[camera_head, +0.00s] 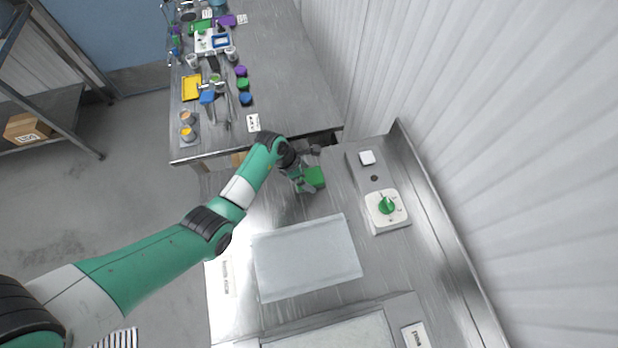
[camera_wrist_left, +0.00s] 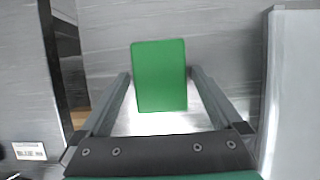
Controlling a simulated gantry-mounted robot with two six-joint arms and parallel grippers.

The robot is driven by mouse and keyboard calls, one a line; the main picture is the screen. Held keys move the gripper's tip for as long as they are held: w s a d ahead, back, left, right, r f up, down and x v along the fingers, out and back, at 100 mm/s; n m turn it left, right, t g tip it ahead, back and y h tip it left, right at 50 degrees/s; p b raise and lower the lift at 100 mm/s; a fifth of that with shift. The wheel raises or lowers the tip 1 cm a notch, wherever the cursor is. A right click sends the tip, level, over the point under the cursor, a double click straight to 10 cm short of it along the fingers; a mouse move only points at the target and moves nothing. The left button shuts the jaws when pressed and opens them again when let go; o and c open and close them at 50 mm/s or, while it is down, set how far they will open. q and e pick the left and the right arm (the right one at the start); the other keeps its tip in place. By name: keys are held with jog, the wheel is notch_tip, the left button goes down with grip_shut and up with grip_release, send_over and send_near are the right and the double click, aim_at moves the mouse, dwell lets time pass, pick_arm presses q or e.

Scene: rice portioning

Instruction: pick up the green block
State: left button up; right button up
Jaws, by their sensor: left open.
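The green block (camera_head: 314,177) stands on the metal counter near its far left end in the head view. In the left wrist view the green block (camera_wrist_left: 159,76) shows as a plain green rectangle between the two fingers. My left gripper (camera_head: 305,185) is at the block, with its fingers apart. In the left wrist view the left gripper (camera_wrist_left: 160,80) has one finger on each side of the block, with a small gap showing at each side. My right gripper is not in view.
A pale flat tray (camera_head: 305,258) lies on the counter close to the block. A white box with a green knob (camera_head: 387,206) stands to the right. Another table (camera_head: 285,75) beyond a gap holds jars and small items. A ribbed wall borders the right.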

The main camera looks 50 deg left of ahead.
aim_at(307, 177)
pick_arm(q)
jog(key=shift+f, duration=0.1)
jog(key=shift+c, duration=0.3)
jog(key=c, duration=1.1)
jog(key=shift+c, duration=0.2)
jog(key=shift+r, duration=0.2)
notch_tip(307, 177, up, 4)
jog(key=p, duration=0.4)
jog(key=shift+r+p, duration=0.15)
jog(key=shift+p, duration=0.25)
jog(key=s+d+r+p, duration=0.8)
jog(key=s+p, duration=0.3)
jog(key=p, duration=0.6)
jog(key=shift+s+r+p, duration=0.25)
jog(key=shift+r+p, duration=0.05)
jog(key=shift+r, duration=0.1)
